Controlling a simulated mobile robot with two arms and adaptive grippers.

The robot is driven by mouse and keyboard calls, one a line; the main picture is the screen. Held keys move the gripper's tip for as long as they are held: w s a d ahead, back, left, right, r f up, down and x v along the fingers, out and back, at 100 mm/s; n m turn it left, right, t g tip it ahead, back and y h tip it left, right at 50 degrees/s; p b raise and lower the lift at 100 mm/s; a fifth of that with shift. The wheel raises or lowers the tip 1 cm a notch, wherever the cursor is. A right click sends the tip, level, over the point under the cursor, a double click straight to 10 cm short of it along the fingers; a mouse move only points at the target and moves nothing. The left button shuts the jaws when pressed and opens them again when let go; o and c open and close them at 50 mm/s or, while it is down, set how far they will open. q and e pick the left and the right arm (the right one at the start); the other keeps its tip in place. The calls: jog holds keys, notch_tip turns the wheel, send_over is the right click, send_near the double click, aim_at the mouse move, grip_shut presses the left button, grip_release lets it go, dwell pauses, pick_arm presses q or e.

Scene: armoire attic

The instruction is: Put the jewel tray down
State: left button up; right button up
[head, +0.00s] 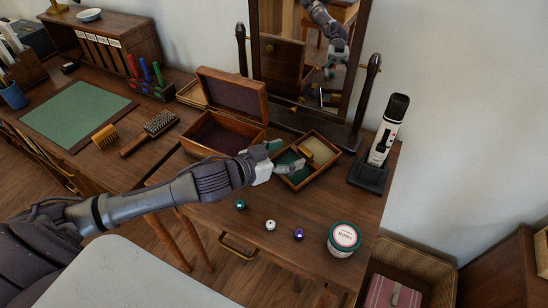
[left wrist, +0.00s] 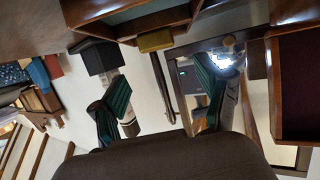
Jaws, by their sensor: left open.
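The jewel tray (head: 325,170) is a shallow wooden tray with green and pale compartments. In the head view it appears to rest on the table, right of the open jewel box (head: 220,151), in front of the mirror. My left gripper (head: 282,158) is open at the tray's left side, one finger near its back left edge and the other over its front left part. Contact cannot be told. In the left wrist view, the two fingers of my left gripper (left wrist: 162,98) are spread with nothing between them, and the tray (left wrist: 130,32) shows at the top. My right gripper is out of view.
A teal bead (head: 241,204), a white bead (head: 270,225), a purple bead (head: 298,234) and a round tin (head: 343,240) stand along the front of the table. A clipper on a dark stand (head: 388,132) is at the right edge. The mirror (head: 305,55) stands behind.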

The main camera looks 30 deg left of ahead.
pick_arm(q)
jog(key=v, duration=0.4)
jog(key=shift+s+a+r, duration=0.1)
jog(key=shift+s, duration=0.2)
dwell(0.3)
